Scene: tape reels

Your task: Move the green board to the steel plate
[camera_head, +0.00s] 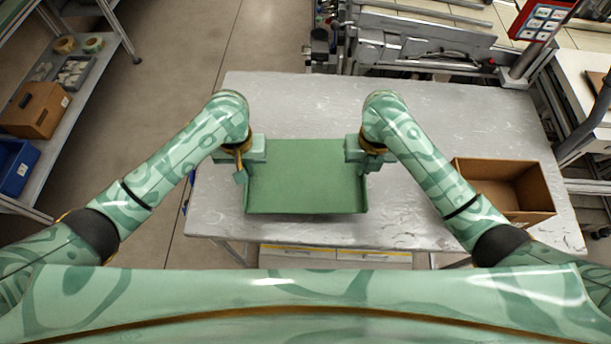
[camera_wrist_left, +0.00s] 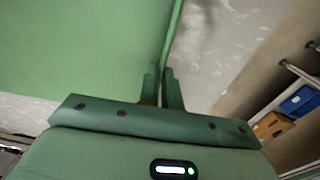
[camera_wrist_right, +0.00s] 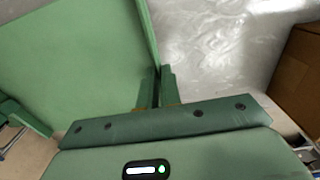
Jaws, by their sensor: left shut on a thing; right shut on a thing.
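The green board (camera_head: 306,175), a flat tray-like piece with low raised edges, is between my two grippers over the grey metal table. My left gripper (camera_head: 243,168) is shut on its left edge; the left wrist view shows the fingers (camera_wrist_left: 163,88) pinching the rim of the board (camera_wrist_left: 80,50). My right gripper (camera_head: 367,162) is shut on its right edge, and the right wrist view shows its fingers (camera_wrist_right: 157,88) on the board's rim (camera_wrist_right: 80,60). I cannot tell whether the board touches the table. No steel plate stands out apart from the metal tabletop (camera_head: 290,103).
An open cardboard box (camera_head: 515,197) stands on the table at the right. The tabletop behind the board and between the board and box is clear. A shelf at the left holds a brown box (camera_head: 36,108) and a blue bin (camera_head: 15,166). Machinery (camera_head: 425,45) stands behind the table.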

